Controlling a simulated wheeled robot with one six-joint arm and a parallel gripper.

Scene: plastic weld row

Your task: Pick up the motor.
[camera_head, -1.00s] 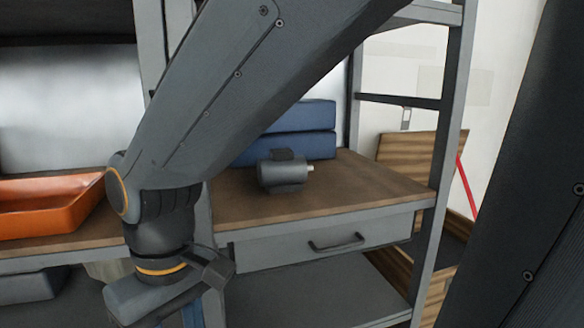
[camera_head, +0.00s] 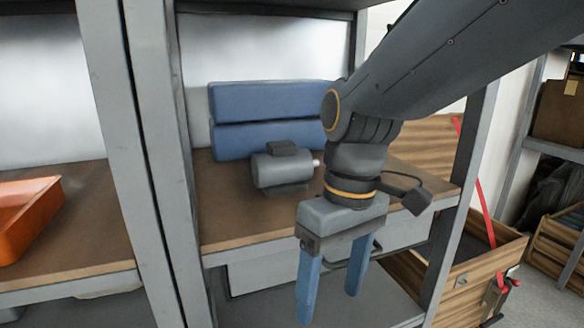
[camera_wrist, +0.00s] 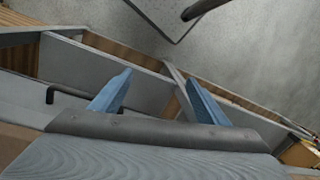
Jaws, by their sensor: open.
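The motor (camera_head: 283,169) is a grey cylinder with a dark box on top and a light shaft pointing right. It rests on the brown wooden top of the shelf unit (camera_head: 232,219), in front of blue boxes. My gripper (camera_head: 328,308) is open and empty, its two blue fingers pointing down. It is in front of and to the right of the motor, apart from it, near the shelf's front edge. In the wrist view my gripper (camera_wrist: 158,92) shows both fingers spread with nothing between them. The motor does not show in the wrist view.
Two stacked blue boxes (camera_head: 268,103) stand behind the motor. A grey upright post (camera_head: 152,150) rises on the left, with an orange tray (camera_head: 25,215) beyond it. A drawer handle (camera_wrist: 68,94) is near my fingers. A wooden crate (camera_head: 468,270) stands on the right.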

